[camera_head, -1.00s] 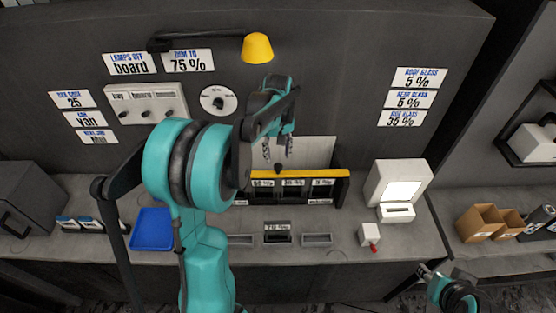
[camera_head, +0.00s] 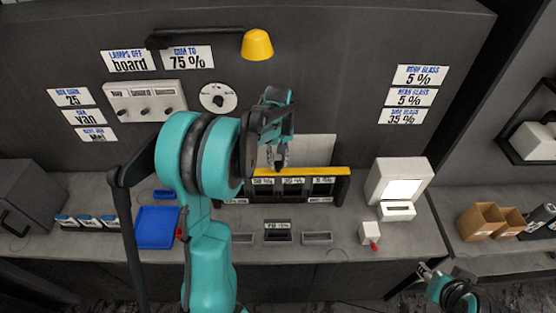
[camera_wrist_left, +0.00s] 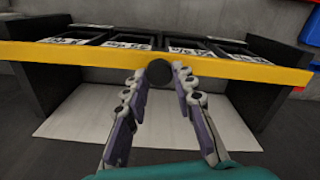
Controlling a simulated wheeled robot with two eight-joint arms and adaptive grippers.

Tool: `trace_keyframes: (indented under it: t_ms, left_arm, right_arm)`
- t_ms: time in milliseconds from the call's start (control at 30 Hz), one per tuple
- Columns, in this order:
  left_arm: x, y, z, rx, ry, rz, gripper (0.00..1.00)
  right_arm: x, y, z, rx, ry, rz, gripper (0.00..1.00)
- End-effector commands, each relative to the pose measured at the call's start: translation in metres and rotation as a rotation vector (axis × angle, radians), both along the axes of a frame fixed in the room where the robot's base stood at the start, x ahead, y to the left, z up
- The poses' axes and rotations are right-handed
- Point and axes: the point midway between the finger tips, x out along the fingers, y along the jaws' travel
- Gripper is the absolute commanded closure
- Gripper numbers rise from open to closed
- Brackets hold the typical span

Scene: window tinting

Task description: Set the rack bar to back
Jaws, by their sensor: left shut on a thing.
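The rack bar (camera_head: 310,172) is yellow and runs along the top of the dark rack (camera_head: 342,188) on the bench. It also shows in the left wrist view (camera_wrist_left: 235,68), with a round black knob (camera_wrist_left: 159,72) on it. My left gripper (camera_head: 279,160) is at the bar's knob, left of the bar's middle. In the left wrist view my left gripper (camera_wrist_left: 159,90) has its fingers on either side of the knob, shut on it. The bar's left end is partly hidden by my arm in the head view. My right gripper (camera_head: 430,272) is low at the right, away from the rack.
A blue tray (camera_head: 157,228) lies left of my arm. A white device with a lit screen (camera_head: 404,190) stands right of the rack, with a small white box with a red part (camera_head: 369,233) before it. A yellow lamp (camera_head: 257,45) hangs above.

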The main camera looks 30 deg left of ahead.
Motion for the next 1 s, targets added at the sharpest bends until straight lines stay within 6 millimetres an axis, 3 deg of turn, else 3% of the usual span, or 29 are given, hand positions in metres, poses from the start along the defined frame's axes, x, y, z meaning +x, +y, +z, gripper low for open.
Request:
trace_keyframes:
  t_ms: [400, 800, 833, 867, 900, 1000]
  left_arm:
    - [0.069, 0.042, 0.000, 0.002, -0.002, 0.000, 1.00]
    - [0.077, 0.047, 0.001, 0.004, -0.006, 0.000, 1.00]
    - [0.077, 0.047, 0.001, 0.005, -0.007, 0.000, 0.67]
    - [0.077, 0.047, 0.001, 0.004, -0.006, 0.000, 0.59]
    - [0.077, 0.047, 0.001, 0.005, -0.005, 0.000, 0.53]
    - [0.077, 0.047, 0.000, 0.003, -0.004, 0.000, 0.53]
  right_arm:
    - [0.000, 0.000, -0.005, 0.000, 0.000, 0.000, 0.60]
    - [0.000, 0.000, -0.004, 0.000, 0.000, 0.000, 0.60]
    - [0.000, 0.000, -0.004, 0.000, 0.000, 0.000, 0.60]
    - [0.000, 0.000, -0.004, 0.000, 0.000, 0.000, 0.60]
    - [0.000, 0.000, -0.004, 0.000, 0.000, 0.000, 0.60]
    - [0.000, 0.000, -0.004, 0.000, 0.000, 0.000, 0.60]
